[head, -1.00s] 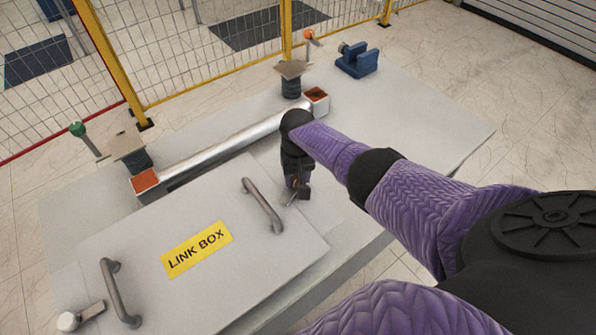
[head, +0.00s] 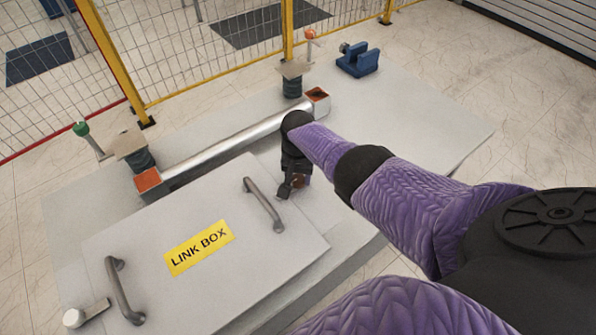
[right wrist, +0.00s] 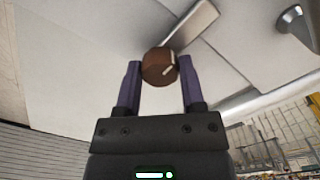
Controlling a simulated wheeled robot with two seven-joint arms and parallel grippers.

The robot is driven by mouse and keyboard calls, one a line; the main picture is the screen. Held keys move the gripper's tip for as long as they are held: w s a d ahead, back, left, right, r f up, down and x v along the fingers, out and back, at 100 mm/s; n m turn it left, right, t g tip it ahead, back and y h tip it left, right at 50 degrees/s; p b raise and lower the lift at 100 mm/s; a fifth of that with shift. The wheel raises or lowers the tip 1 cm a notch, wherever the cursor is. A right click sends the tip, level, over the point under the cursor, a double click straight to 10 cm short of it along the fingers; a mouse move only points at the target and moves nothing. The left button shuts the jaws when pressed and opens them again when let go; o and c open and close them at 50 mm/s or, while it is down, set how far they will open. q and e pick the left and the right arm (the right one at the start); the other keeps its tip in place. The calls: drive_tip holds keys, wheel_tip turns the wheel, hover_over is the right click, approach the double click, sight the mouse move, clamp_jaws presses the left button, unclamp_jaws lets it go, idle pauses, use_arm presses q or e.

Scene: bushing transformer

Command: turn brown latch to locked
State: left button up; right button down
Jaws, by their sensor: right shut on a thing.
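The brown latch (right wrist: 155,72) shows in the right wrist view as a round brown knob with a pale stripe on its face. A flat metal bar (right wrist: 192,25) extends from it toward the upper right. My right gripper (right wrist: 160,68) has its two fingers on either side of the knob and is shut on it. In the head view my right gripper (head: 290,186) is at the right edge of the link box lid (head: 180,290). There the latch is mostly hidden by the gripper. My left gripper is not in view.
A second latch with a pale knob (head: 74,318) lies at the lid's lower left. Two grey handles stand up from the lid, the right one (head: 264,206) close to my gripper. A silver bar (head: 235,136) runs behind the lid. A blue clamp (head: 357,62) stands at the back right.

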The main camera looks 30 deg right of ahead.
sight(298, 179)
drive_tip(key=shift+w, duration=0.1)
drive_tip(key=shift+c, duration=1)
unclamp_jaws()
drive_tip(key=shift+r, duration=0.1)
wheel_tip(298, 179, up, 9)
drive_tip(key=p, duration=0.6)
drive_tip(key=shift+p, duration=0.3)
drive_tip(key=shift+r, duration=0.4)
